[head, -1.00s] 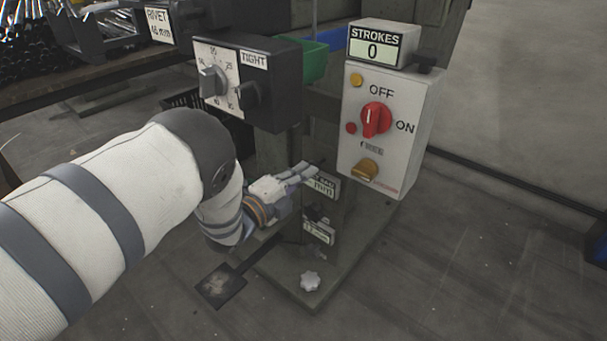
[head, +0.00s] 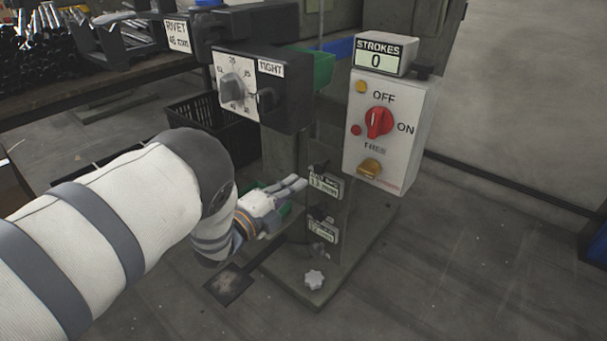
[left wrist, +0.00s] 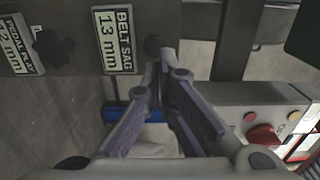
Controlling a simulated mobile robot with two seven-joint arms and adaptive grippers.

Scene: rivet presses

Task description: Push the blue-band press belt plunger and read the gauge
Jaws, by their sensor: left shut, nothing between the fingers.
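The belt sag gauge (head: 325,186) is on the press post and reads 13 mm; its label "BELT SAG 13 mm" (left wrist: 114,41) is clear in the left wrist view. A dark round plunger knob (left wrist: 154,45) sits beside that label, just beyond my fingertips. My left gripper (head: 301,183) is shut and empty, just left of the gauge in the head view. Its fingertips (left wrist: 161,64) show close to the knob; I cannot tell whether they touch it. My right gripper is not in view.
A pedal play gauge (head: 323,229) with a dark knob (left wrist: 52,47) is below. A white control box (head: 385,135) with a red switch stands right, under a strokes counter (head: 380,58) reading 0. A black dial box (head: 285,95) overhangs above.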

